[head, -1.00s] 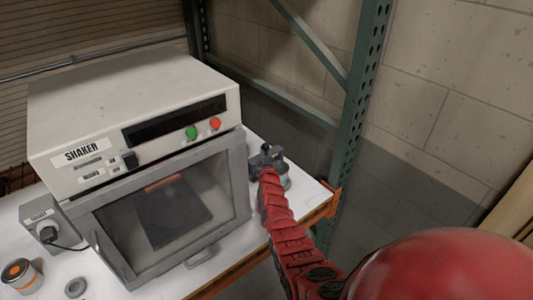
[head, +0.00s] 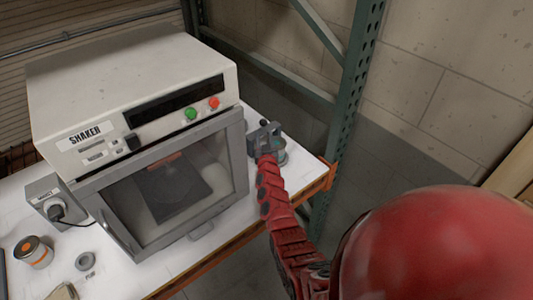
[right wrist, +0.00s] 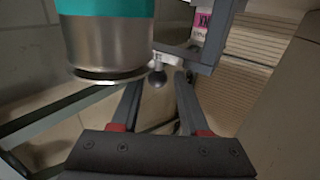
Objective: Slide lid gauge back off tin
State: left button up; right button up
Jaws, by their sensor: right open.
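The tin (head: 281,157), with a teal band, stands on the bench right of the shaker. In the right wrist view the tin (right wrist: 105,45) fills the upper left, with bare metal and a rim below its teal band. My right gripper (head: 265,137) is at the tin, partly in front of it. In the right wrist view my right gripper (right wrist: 157,81) is open, its fingers pointing toward a small dark round knob (right wrist: 160,77). The knob looks like part of the lid gauge; most of the gauge cannot be made out. My left gripper is out of view.
The shaker (head: 135,85) stands close left of my right gripper. A green rack post (head: 352,110) and the wall are at the right. An orange-topped can (head: 34,252), a grey ring (head: 85,261) and a small grey box (head: 46,198) are at the left.

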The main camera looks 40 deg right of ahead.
jog(key=b+v, duration=0.1)
jog(key=v, duration=1)
jog(key=shift+s+a+r, duration=0.1)
jog(key=shift+s, duration=0.05)
